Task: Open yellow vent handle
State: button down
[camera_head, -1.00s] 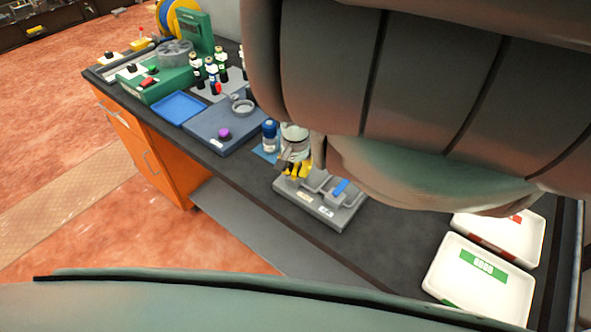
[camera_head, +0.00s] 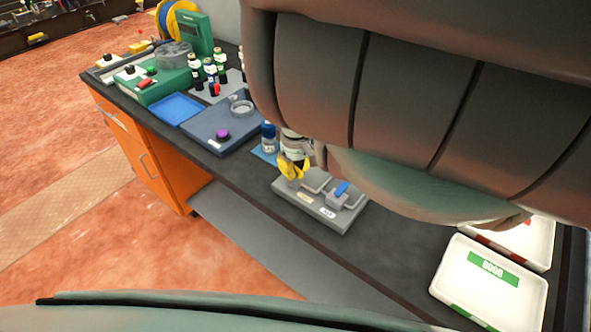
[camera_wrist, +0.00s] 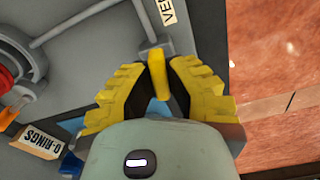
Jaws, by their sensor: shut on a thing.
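My gripper (camera_wrist: 158,88) has yellow ridged fingers and is shut on the yellow vent handle (camera_wrist: 157,70), a short bar seen between the fingers in the wrist view. The handle's far end meets a grey fitting on a grey base, beside a partly visible label starting "VE" (camera_wrist: 167,11). In the head view, my gripper (camera_head: 292,169) is at the back left of the grey valve base (camera_head: 316,211). It hides the yellow handle there. A blue handle (camera_head: 342,188) sits on the same base, to the right of my gripper.
A blue-capped bottle (camera_head: 269,138) stands just left of my gripper. White trays (camera_head: 485,300) lie at the bench's right end. Several small bottles (camera_head: 208,72) and a blue tray (camera_head: 178,108) are further left.

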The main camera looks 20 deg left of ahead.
aim_at(296, 167)
jog(key=shift+n, duration=1.1)
jog(key=c, duration=1)
grip_release()
jog(key=shift+r, duration=0.1)
notch_tip(296, 167, up, 6)
jog(key=shift+w+r, duration=0.1)
jog(key=shift+w, duration=0.05)
jog(key=shift+r, duration=0.55)
